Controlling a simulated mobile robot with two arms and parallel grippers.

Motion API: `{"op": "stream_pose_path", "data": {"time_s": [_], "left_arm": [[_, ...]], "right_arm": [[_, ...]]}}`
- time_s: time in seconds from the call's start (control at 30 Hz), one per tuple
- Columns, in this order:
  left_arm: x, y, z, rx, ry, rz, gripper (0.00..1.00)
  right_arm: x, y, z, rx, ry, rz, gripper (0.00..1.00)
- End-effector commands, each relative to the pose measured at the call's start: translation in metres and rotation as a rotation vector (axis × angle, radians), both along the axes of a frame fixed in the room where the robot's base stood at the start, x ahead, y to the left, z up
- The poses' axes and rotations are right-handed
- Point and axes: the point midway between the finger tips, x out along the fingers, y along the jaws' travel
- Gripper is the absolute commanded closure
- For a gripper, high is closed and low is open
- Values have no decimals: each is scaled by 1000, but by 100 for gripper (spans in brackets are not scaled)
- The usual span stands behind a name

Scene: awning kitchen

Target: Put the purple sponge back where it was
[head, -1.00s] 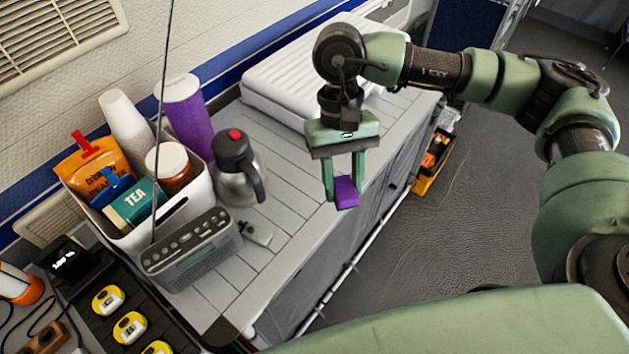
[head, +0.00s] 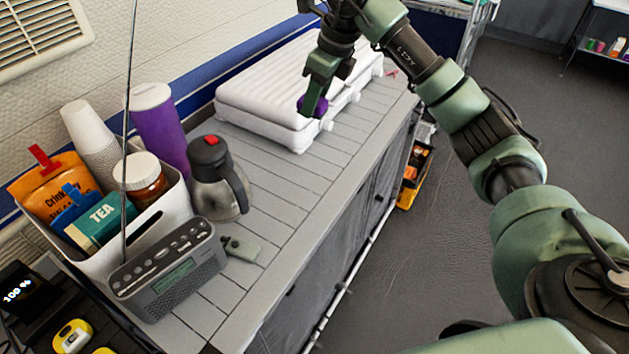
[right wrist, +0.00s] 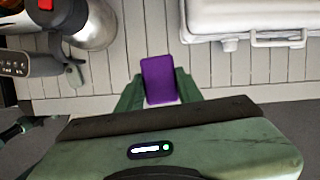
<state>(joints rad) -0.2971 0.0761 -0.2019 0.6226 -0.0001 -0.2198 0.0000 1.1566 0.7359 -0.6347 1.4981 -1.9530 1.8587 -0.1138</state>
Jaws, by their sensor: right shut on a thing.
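The purple sponge (head: 318,106) is between the fingers of my right gripper (head: 310,104), which is shut on it. In the head view the gripper partly hides the sponge, in front of the white ribbed case (head: 262,95). In the right wrist view the sponge (right wrist: 158,79) sticks out past the fingertips of my right gripper (right wrist: 158,95). There it is over the grey plank counter (right wrist: 120,62), apart from the case at right. I cannot tell the sponge's height over the counter. My left gripper is not in view.
A steel jug (head: 215,175), a grey radio (head: 170,270) and a white bin (head: 175,212) with tea, a pouch and cups stand at left. A purple cylinder (head: 160,130) is behind them. The planks between jug and case are mostly clear. A yellow crate (head: 412,180) is on the floor.

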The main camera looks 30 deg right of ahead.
Motion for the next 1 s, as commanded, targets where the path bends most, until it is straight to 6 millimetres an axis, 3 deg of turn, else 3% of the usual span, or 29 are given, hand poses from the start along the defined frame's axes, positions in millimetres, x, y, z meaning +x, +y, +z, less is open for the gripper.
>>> {"op": "stream_pose_path", "data": {"time_s": [0.17, 0.7, 1.0], "left_arm": [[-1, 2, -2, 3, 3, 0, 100], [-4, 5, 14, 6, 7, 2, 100], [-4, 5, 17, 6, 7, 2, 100]], "right_arm": [[3, -6, -12, 1, 4, -86, 97], [2, -6, -142, 1, 5, -86, 97], [3, -6, -167, 0, 2, -85, 97]]}}
